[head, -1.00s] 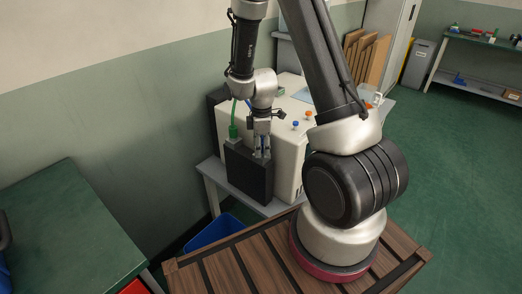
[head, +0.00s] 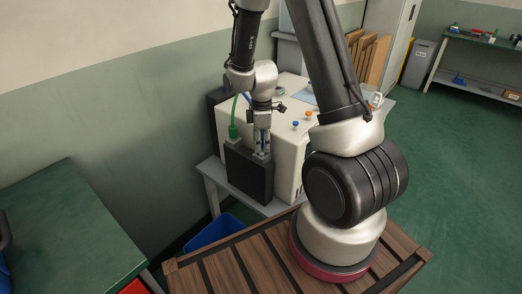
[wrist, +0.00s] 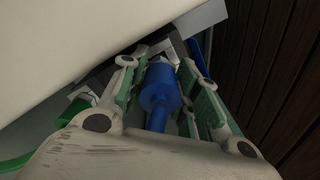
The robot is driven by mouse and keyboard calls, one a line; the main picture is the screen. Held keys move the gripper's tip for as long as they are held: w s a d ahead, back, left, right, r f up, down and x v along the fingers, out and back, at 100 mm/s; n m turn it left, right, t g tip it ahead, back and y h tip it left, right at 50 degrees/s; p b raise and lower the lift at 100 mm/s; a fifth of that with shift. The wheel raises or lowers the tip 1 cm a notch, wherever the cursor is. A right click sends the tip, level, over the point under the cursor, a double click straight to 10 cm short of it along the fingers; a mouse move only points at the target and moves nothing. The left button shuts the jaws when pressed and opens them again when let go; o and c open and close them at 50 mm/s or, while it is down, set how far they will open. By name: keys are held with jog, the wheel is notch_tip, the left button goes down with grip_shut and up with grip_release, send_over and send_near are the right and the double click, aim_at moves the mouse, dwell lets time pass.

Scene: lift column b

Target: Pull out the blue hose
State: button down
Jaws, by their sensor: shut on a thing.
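The blue hose's end (wrist: 160,85), a thick blue cylinder, sits between my gripper's two green-padded fingers in the wrist view. My gripper (head: 262,150) is shut on it and points down just above the black box (head: 248,178) in the head view. A bit of blue hose (head: 247,98) shows beside my wrist. A green hose (head: 234,115) stands in the top left of the black box, and its green end (wrist: 76,110) is left of my fingers in the wrist view. Whether the blue end still touches its socket is hidden.
A white machine (head: 285,110) with blue and orange knobs stands right behind the black box, on a grey bench (head: 210,178). A blue bin (head: 212,232) is on the floor below. A green-topped table (head: 65,225) is at the left.

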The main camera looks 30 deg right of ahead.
jog(key=shift+r, duration=4.35)
